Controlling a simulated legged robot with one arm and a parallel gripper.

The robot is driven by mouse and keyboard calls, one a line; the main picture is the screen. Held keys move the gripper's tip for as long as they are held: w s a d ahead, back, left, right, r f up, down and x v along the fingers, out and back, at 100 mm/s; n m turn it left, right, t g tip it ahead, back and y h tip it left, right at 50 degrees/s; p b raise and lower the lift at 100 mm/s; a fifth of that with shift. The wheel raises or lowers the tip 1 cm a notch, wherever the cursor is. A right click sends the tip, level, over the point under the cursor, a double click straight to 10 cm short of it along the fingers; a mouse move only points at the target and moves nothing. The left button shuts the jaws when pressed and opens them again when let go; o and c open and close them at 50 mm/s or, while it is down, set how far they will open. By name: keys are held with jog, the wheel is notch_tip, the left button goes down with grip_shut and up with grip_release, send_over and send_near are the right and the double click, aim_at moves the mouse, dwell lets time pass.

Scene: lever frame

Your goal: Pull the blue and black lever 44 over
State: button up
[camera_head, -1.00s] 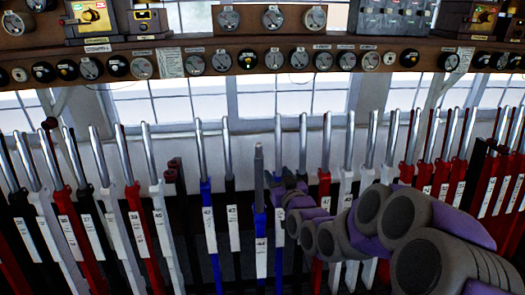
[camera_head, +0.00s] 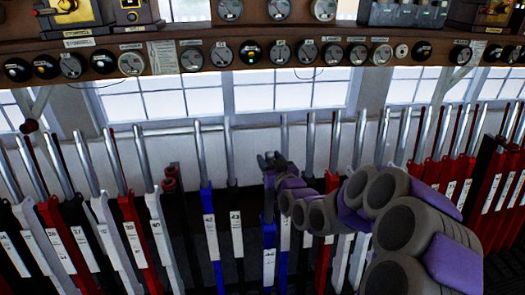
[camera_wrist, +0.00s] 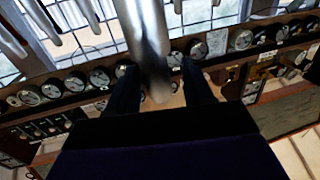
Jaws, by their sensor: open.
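Lever 44 (camera_head: 268,240) is blue and black with a white number plate. It stands nearer to me than its neighbours in the head view, at lower middle. My gripper (camera_head: 271,162) is at its top, and my grey and purple arm reaches in from the right. The gripper hides most of the lever's handle there. In the wrist view a shiny metal handle (camera_wrist: 146,45) comes down from the top and lies between the two dark, spread fingers of my gripper (camera_wrist: 160,90). The fingers are open, with a gap on each side of the handle.
A blue lever 42 (camera_head: 210,235) and a black lever 43 (camera_head: 236,235) stand close on the left. A red lever (camera_head: 328,225) and several others stand to the right, partly behind my arm. A wooden shelf with gauges (camera_head: 250,52) runs above.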

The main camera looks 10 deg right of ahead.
jog(key=shift+w+a, duration=0.3)
jog(key=shift+w, duration=0.05)
jog(key=shift+s+d+r, duration=0.1)
jog(key=shift+d, duration=0.45)
jog(key=shift+c, duration=0.6)
jog(key=c, duration=0.3)
jog(key=shift+a, duration=0.25)
jog(key=c, duration=0.3)
jog(key=shift+d, duration=0.1)
grip_shut()
